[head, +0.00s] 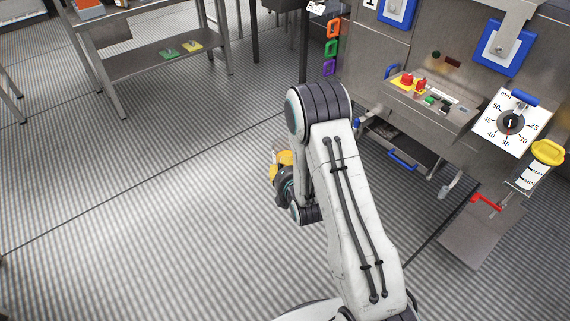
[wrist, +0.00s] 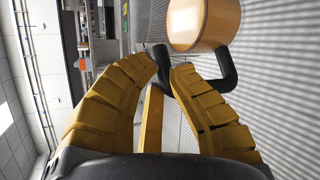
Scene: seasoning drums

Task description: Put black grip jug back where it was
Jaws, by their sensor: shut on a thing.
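The black grip jug (wrist: 203,22) shows in the wrist view as a tan, orange-brown cup with a black handle, at the top right just beyond my fingertips. My gripper (wrist: 163,68) has yellow ribbed fingers, and their tips close on the black handle. The jug's body is clear of the fingers, and its far side is out of frame. In the head view my gripper (head: 283,159) is mostly hidden behind my arm, held over open floor left of the machine. Only a small brownish patch that may be the jug shows there.
A steel table (head: 160,55) with a lower shelf stands at the upper left. Coloured handles (head: 331,48) hang by the machine. The ridged floor at left is clear.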

